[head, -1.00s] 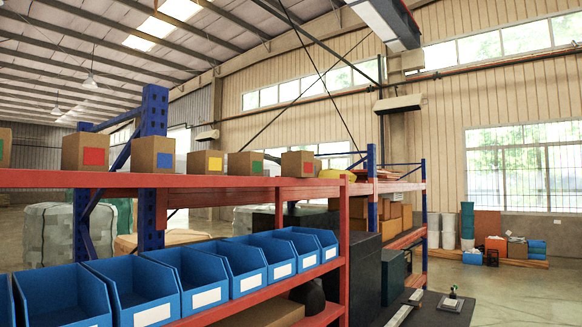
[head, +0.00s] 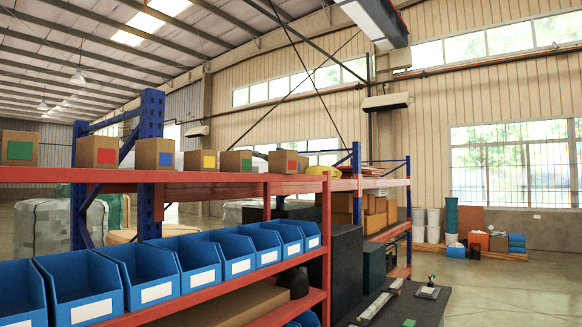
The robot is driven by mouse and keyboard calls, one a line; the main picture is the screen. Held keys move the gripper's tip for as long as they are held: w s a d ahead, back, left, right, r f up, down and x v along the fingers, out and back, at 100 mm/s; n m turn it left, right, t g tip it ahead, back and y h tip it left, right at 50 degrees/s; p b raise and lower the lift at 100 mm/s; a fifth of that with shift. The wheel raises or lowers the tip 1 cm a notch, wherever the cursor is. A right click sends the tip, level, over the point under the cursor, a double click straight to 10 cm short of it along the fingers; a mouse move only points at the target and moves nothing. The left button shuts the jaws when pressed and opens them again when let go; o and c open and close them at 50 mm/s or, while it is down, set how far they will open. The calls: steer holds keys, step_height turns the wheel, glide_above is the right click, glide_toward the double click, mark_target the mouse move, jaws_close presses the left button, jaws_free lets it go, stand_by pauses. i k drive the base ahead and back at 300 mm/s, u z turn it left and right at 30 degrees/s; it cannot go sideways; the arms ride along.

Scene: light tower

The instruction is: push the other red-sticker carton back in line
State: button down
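A row of cardboard cartons stands on the red-edged top shelf (head: 230,180). One red-sticker carton (head: 85,150) is toward the left, between a green-sticker carton (head: 19,136) and a blue-sticker carton (head: 146,147). The other red-sticker carton (head: 277,158) is at the right end of the row. A yellow-sticker carton (head: 192,163) and another green-sticker carton (head: 228,164) stand between the blue one and the right-hand red one. From this low angle I cannot tell clearly which carton is out of line. My gripper is not in view.
Blue open bins (head: 146,272) with white labels line the shelf below. A blue upright (head: 150,115) rises behind the cartons. A yellow item (head: 325,171) lies right of the row. A dark surface (head: 420,308) is at lower right; open floor (head: 500,295) lies beyond it.

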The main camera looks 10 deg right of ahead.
mark_target(285, 161)
steer(key=u, duration=0.25)
steer(key=k, duration=0.15)
steer(key=z, duration=2.15)
steer(key=i, duration=2.2)
steer(key=u, duration=1.55)
steer(key=k, duration=0.15)
steer(key=u, duration=2.35)
steer(key=i, duration=0.2)
steer(key=u, duration=0.05)
